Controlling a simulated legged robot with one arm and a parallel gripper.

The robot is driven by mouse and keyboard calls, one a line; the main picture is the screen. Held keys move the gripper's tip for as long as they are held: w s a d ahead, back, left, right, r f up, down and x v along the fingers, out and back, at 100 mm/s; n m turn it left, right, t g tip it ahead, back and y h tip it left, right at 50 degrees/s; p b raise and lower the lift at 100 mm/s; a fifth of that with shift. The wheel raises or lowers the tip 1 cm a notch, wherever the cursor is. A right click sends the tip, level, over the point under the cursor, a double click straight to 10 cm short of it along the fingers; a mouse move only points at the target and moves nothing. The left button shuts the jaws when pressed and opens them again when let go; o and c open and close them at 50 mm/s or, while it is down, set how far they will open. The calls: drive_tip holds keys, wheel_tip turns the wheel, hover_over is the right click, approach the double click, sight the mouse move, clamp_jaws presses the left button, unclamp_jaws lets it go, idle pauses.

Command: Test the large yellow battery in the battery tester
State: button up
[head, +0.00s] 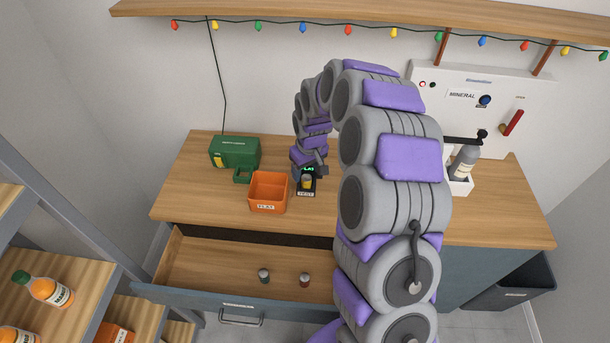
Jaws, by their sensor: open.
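The battery tester (306,192) is a small black device with a light label on its front and a lit green display, standing on the wooden counter. A small yellow battery (307,182) shows upright at the tester, below the display; it appears to be seated in it, though how deep I cannot tell. My gripper (316,171) is open right at the tester, just above and behind the battery. The arm partly hides the gripper, and whether a finger touches the battery is unclear.
An orange bin (268,206) labelled FLAT stands just left of the tester.

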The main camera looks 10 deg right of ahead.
wheel_tip(320, 180, up, 12)
drive_tip(key=d+p, duration=0.1)
drive_tip(key=shift+s, duration=0.45)
drive_tip(key=shift+d, duration=0.1)
drive_tip(key=s+a+r+g, duration=0.1)
drive_tip(key=s+r, duration=0.2)
drive_tip(key=s, duration=0.6)
drive_tip(key=s+a+r, duration=0.1)
drive_tip(key=s+r, duration=0.2)
drive_tip(key=s, duration=0.6)
drive_tip(key=s+d+m+g, duration=0.1)
drive_tip(key=s+m+g, duration=0.1)
drive_tip(key=s, duration=2)
drive_tip(key=shift+f+m, duration=0.2)
drive_tip(key=shift+m, duration=0.7)
drive_tip(key=shift+a, duration=0.1)
